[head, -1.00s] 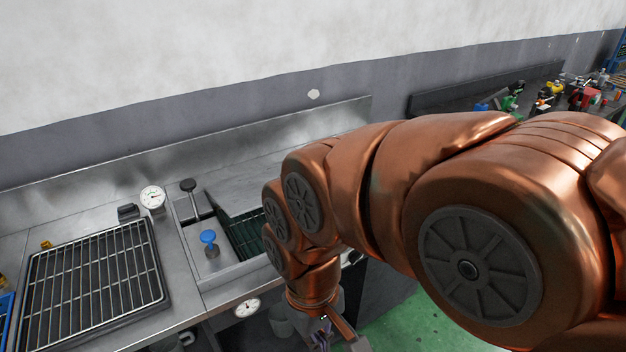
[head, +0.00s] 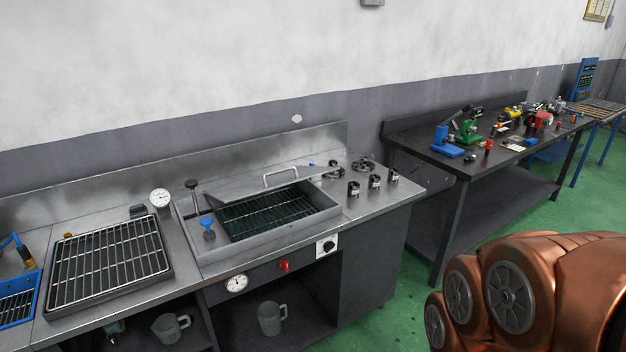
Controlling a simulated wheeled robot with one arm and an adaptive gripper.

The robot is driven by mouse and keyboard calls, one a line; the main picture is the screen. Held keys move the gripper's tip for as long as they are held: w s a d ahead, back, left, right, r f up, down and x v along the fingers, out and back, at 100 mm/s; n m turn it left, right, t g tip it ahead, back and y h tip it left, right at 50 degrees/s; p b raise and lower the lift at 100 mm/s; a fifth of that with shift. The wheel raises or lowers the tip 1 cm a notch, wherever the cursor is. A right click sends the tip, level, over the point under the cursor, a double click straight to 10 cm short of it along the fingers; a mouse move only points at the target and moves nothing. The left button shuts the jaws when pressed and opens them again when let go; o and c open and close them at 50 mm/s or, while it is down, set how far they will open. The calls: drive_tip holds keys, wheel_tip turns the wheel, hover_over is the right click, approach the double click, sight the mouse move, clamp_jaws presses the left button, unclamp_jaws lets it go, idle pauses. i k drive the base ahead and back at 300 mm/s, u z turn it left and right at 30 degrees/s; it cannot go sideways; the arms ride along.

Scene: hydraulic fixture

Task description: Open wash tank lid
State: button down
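The wash tank (head: 262,241) is set in the steel counter, left of centre in the head view. Its lid (head: 235,187) is raised and tilted back toward the wall, with a metal handle (head: 281,174) at its upper edge. The tank opening is uncovered, and a wire rack (head: 265,214) shows inside over dark green. My copper-coloured arm is at the lower right, well away from the tank. My gripper is outside the picture.
A drain grid (head: 108,262) lies left of the tank. A blue knob (head: 208,229), a black lever (head: 191,186) and a gauge (head: 160,198) are close by. Several black fittings (head: 375,182) stand to the right. A dark workbench (head: 455,171) holds tools. Green floor is free in front.

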sight(227, 193)
drive_tip(key=u, duration=0.65)
drive_tip(key=i, duration=0.9)
drive_tip(key=u, duration=0.5)
